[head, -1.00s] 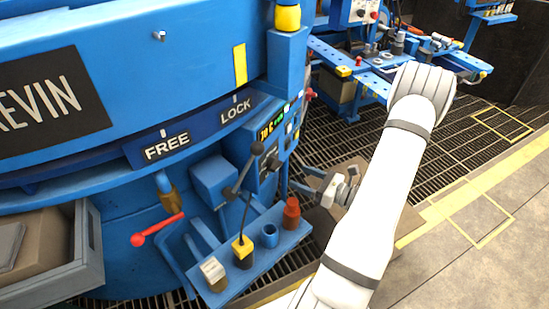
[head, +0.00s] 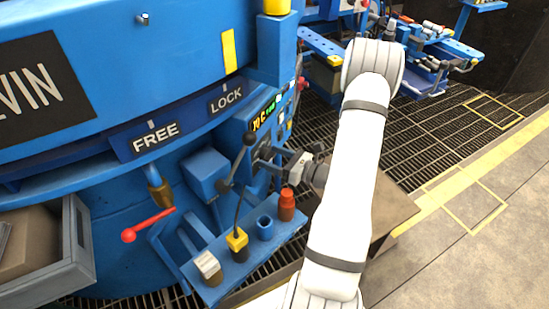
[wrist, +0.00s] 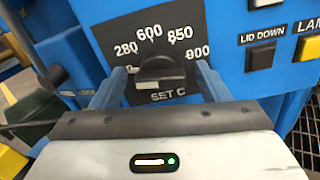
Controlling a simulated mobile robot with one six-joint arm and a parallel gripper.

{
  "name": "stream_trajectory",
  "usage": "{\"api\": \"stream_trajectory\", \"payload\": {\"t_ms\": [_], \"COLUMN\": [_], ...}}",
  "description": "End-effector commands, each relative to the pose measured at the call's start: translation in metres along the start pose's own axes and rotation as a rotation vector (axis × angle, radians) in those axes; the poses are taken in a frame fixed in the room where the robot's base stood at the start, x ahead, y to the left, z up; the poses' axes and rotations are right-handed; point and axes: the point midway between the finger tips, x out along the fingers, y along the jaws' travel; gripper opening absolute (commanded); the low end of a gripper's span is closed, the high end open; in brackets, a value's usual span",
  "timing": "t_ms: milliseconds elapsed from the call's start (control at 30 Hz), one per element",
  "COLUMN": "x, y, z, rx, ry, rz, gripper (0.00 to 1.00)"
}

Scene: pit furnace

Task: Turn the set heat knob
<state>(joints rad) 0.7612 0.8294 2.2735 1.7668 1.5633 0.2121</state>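The set heat knob (wrist: 160,70) is a dark round knob on a black dial plate marked 280, 600, 850 and a partly hidden last number, with "SET C" below it. My gripper (wrist: 160,78) is open in the wrist view, one blue-grey finger on each side of the knob. I cannot tell whether the fingers touch it. In the head view my gripper (head: 268,160) reaches left to the furnace's control panel (head: 261,128), below its lit display, and hides the knob there.
A black-knobbed lever (head: 238,162) stands just left of my gripper; its ball (wrist: 55,77) also shows in the wrist view. A blue tray (head: 240,262) with several holders lies below. A lid down button (wrist: 262,56) is right of the dial.

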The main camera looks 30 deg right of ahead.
Motion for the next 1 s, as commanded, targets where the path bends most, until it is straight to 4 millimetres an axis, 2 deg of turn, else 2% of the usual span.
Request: {"api": "stream_trajectory", "payload": {"t_ms": [67, 533, 767, 1000], "x": [-0.0002, -0.0008, -0.001, -0.0013], "y": [0.0, -0.0003, -0.0003, 0.0], "z": [0.0, -0.0001, 0.0011, 0.0034], "rx": [0.0, 0.0, 0.024, 0.14], "ry": [0.0, 0.0, 0.0, 0.001], "rz": [0.0, -0.001, -0.001, -0.002], "gripper": [0.63, 0.24, 0.24, 0.24]}}
